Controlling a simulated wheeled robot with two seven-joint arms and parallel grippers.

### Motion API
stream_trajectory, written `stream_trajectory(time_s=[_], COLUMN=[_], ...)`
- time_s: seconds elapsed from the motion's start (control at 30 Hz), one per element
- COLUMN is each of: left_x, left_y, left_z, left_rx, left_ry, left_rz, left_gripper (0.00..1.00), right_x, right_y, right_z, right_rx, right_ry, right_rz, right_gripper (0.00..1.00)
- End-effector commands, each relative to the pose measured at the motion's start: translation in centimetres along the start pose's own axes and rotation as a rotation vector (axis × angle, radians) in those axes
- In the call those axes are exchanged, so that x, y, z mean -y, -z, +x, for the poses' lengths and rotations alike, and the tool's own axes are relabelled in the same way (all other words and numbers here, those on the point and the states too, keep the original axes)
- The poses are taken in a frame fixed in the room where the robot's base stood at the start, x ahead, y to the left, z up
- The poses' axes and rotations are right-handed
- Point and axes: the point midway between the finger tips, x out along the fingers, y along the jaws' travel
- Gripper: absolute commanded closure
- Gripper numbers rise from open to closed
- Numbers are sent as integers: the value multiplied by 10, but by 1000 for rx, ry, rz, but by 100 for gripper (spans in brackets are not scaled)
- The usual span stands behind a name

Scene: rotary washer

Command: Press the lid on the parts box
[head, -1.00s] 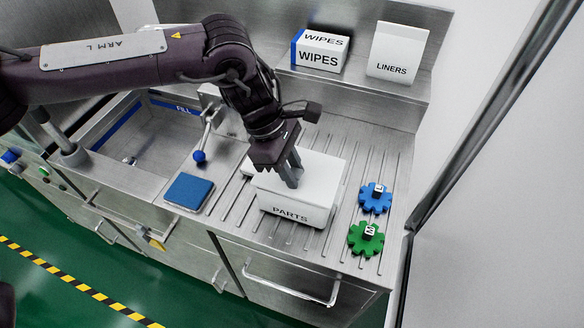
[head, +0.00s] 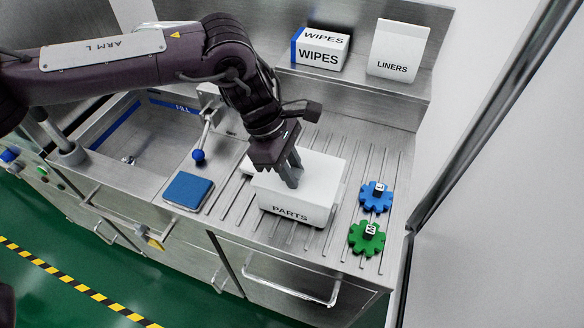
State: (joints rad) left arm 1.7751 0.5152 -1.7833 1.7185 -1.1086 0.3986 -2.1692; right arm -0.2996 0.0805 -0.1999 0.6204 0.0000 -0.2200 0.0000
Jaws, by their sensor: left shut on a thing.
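The white parts box (head: 291,213), marked PARTS, stands upright on the ribbed drainboard. Its white lid (head: 318,177) lies over the top. My left gripper (head: 293,180) points down over the left part of the lid, with its fingertips at the lid's top. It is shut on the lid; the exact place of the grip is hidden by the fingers. I cannot tell whether the lid is fully seated all round. A small white piece shows left of the box, partly behind the gripper. My right gripper is not in view.
A blue gear (head: 376,196) and a green gear (head: 366,237) lie right of the box. A blue sponge-like pad (head: 188,192) and a blue-knobbed lever (head: 198,155) are to the left, by the sink. The WIPES box (head: 319,52) and LINERS box (head: 398,50) stand on the back shelf.

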Motion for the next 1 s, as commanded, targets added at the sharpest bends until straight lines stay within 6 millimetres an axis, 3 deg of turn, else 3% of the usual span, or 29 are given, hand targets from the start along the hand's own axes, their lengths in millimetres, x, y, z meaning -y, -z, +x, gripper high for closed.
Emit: stream_trajectory(time_s=[0.27,0.3,0.47,0.77,1.0], left_x=[0,0,0,0,-1], left_y=[0,0,0,0,1], left_z=[0,0,0,-2,-34], left_rx=[0,0,0,0,0], left_ry=[0,0,0,-1,-5], left_rz=[0,0,0,0,-1], left_gripper=[100,73,52,52,52], right_x=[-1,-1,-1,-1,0], right_y=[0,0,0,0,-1], right_z=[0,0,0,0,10], right_rx=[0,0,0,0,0], right_ry=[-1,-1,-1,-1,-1], right_rz=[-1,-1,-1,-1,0], right_gripper=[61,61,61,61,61])
